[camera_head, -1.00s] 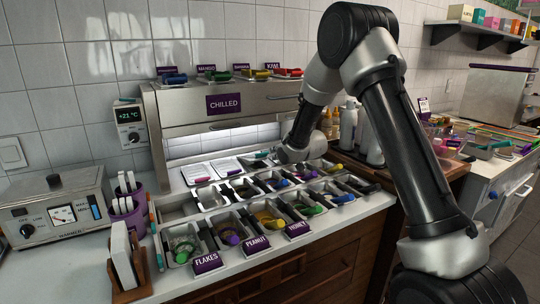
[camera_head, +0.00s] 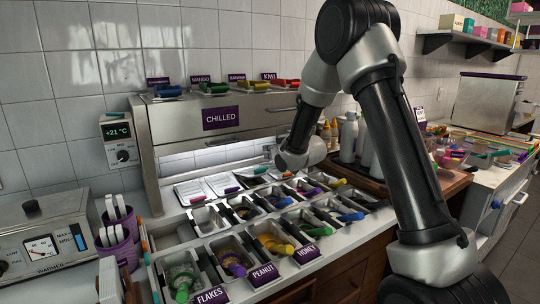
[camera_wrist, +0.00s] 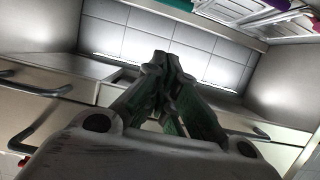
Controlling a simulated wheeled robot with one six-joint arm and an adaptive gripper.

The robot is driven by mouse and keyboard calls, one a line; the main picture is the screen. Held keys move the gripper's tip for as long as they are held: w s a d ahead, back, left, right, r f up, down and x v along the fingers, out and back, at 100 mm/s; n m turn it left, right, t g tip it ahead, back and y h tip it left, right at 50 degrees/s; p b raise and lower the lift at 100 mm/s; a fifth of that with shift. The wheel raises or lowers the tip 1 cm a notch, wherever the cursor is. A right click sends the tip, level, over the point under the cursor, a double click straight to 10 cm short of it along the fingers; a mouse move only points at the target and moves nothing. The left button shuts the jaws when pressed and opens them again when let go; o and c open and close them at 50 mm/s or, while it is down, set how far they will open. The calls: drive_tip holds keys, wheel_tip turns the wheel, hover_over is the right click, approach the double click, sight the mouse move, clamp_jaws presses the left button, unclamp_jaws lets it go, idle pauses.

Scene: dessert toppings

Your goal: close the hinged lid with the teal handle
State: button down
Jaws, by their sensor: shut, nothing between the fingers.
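The teal handle (camera_head: 260,171) shows at the back of the topping counter, at the right end of the row of pale lidded panels and just left of my wrist. Its lid is small and partly hidden by my arm, so I cannot tell its angle. A teal bar (camera_wrist: 175,4) at the top edge of the wrist view looks like the same handle. My gripper (camera_wrist: 166,62) is shut and empty, its fingertips together in front of the lit tiled recess. In the head view my wrist hides most of it. It appears apart from the handle.
The chilled cabinet (camera_head: 184,112) overhangs the back of the counter, with coloured-handled items on top. Several topping bins with coloured scoops fill the counter front. Bottles (camera_head: 348,138) stand right, behind my arm. The warmer (camera_head: 40,240) and purple cups (camera_head: 118,240) stand left.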

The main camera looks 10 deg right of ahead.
drive_tip(key=x, duration=0.6)
hover_over(260, 172)
drive_tip(key=s, duration=0.2)
wheel_tip(260, 172, down, 4)
drive_tip(key=shift+d+f, duration=0.1)
drive_tip(key=shift+d, duration=0.05)
drive_tip(key=f, duration=0.1)
drive_tip(key=s+f, duration=0.1)
drive_tip(key=f, duration=0.2)
drive_tip(key=shift+s+d, duration=0.3)
drive_tip(key=shift+s, duration=0.05)
